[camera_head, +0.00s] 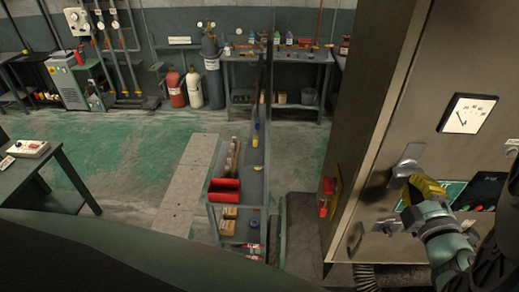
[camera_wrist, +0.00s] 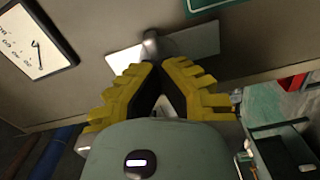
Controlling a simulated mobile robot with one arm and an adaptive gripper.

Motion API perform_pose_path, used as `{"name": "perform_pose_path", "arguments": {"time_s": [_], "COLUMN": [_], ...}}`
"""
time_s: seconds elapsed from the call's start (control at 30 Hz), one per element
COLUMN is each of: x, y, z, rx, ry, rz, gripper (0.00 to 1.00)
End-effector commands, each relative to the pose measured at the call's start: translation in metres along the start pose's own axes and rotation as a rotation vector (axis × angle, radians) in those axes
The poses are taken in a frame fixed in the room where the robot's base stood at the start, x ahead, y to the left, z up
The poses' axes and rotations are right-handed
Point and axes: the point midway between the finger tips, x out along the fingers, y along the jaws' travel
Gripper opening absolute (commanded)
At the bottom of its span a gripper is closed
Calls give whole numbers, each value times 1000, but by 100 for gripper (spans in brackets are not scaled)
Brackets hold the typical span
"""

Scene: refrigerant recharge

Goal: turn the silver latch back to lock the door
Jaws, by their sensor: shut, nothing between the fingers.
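The silver latch (camera_head: 408,160) sits on the metal front of the large cabinet (camera_head: 415,95) at the right of the head view. In the wrist view the latch (camera_wrist: 190,45) shows as a flat pale plate with a rounded knob, just beyond my fingertips. My gripper (camera_head: 414,184) has yellow ribbed fingers, brought together at the tips with nothing between them. In the wrist view my gripper (camera_wrist: 158,66) points at the latch knob. The tips look very close to it; I cannot tell whether they touch. My fingers hide a little of the latch.
A white gauge panel (camera_head: 468,114) is above right of the latch, and a green sign (camera_head: 447,193) is behind my gripper. A narrow shelf (camera_head: 257,190) stands left; floor beyond is open.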

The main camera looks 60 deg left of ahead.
Motion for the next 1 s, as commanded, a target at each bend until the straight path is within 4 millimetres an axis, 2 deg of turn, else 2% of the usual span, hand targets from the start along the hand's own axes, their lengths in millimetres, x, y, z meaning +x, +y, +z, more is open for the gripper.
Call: {"name": "perform_pose_path", "arguments": {"time_s": [0.3, 0.73, 1.0], "x": [1, 1, 1], "y": [2, 1, 3], "z": [-3, -3, -4], "rx": [207, 242, 415], "ry": [9, 8, 9], "rz": [-1, -1, -2], "gripper": [0, 0, 0]}}
